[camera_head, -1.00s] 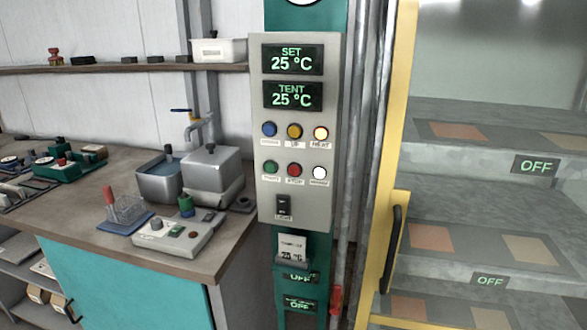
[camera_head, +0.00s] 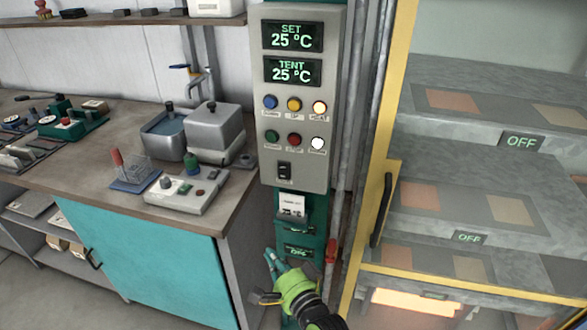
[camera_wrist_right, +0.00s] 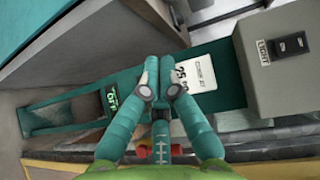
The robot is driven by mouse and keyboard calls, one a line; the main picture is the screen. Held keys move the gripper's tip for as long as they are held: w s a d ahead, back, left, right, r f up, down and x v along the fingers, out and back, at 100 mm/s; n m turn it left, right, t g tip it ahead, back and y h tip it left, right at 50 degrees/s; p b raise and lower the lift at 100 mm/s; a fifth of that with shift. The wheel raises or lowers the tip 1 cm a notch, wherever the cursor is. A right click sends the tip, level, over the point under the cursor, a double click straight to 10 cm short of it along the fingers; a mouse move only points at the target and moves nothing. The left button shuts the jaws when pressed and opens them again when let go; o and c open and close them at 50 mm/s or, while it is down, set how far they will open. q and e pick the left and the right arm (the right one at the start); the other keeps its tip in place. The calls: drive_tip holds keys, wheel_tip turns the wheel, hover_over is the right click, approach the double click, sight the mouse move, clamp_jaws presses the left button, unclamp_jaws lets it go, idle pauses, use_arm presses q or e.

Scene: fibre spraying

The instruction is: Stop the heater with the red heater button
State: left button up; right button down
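The grey control panel (camera_head: 340,100) carries the red button (camera_head: 294,140) in the middle of its lower button row, between a green button (camera_head: 272,136) and a white one (camera_head: 318,143). A pale lit button (camera_head: 319,107) labelled HEAT sits above the white one. My right gripper (camera_head: 271,256) is below the panel, in front of the teal post, well apart from the red button. Its teal fingers (camera_wrist_right: 159,62) are together and hold nothing visible. The wrist view shows the panel's light switch, but not the red button. My left gripper is not in view.
Displays (camera_head: 293,36) read SET 25 °C and TENT 25 °C. A card holder (camera_head: 291,207) and small OFF display (camera_head: 299,250) sit on the post. A glowing orange plate (camera_head: 415,303) is in the yellow-framed tent at right. A workbench (camera_head: 215,215) stands left.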

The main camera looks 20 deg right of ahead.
sight(294, 140)
use_arm(q)
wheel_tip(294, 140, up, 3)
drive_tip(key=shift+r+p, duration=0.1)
drive_tip(key=shift+p, duration=1.15)
use_arm(e)
wheel_tip(294, 140, up, 24)
drive_tip(key=s+d+m+t, duration=0.1)
drive_tip(key=d+m+t, duration=0.1)
drive_tip(key=m+t, duration=0.3)
drive_tip(key=shift+s+m, duration=0.25)
drive_tip(key=shift+m, duration=0.25)
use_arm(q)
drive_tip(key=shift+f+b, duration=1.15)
use_arm(e)
drive_tip(key=shift+w+d, duration=0.8)
drive_tip(key=shift+w, duration=0.4)
drive_tip(key=shift+w+d, duration=0.8)
drive_tip(key=shift+w, duration=0.45)
drive_tip(key=shift+w+d, duration=0.8)
drive_tip(key=shift+w, duration=0.4)
drive_tip(key=shift+w+d+r, duration=0.1)
drive_tip(key=shift+w, duration=0.05)
drive_tip(key=shift+w+d, duration=0.15)
drive_tip(key=shift+w, duration=0.05)
